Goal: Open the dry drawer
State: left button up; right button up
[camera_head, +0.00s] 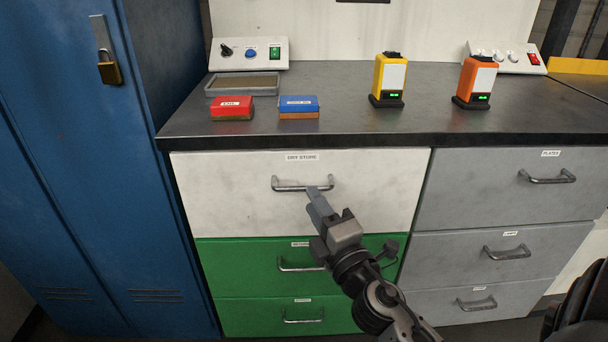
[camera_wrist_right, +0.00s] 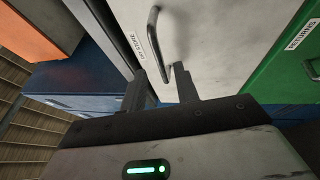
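The dry drawer is the white top drawer (camera_head: 230,195) labelled "DRY STORE", in the left cabinet. It looks shut, its front in line with the green fronts below. Its metal bar handle (camera_head: 290,188) is at the upper middle of the front. My right gripper (camera_head: 317,194) is at the right part of this handle. In the right wrist view, the two fingers (camera_wrist_right: 160,80) are apart, and the handle (camera_wrist_right: 152,35) reaches down toward the gap between them. I cannot tell whether they touch it. My left gripper is not in view.
Two green drawers (camera_head: 240,268) lie below the white one, and grey drawers (camera_head: 470,190) stand to the right. A blue locker (camera_head: 80,180) stands close on the left. The dark worktop (camera_head: 345,115) above holds red and blue boxes, a tray, yellow and orange devices and control boxes.

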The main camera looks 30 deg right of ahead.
aim_at(304, 189)
jog(key=x, duration=0.5)
jog(key=shift+w+p, duration=0.15)
jog(key=shift+p, duration=0.25)
grip_shut()
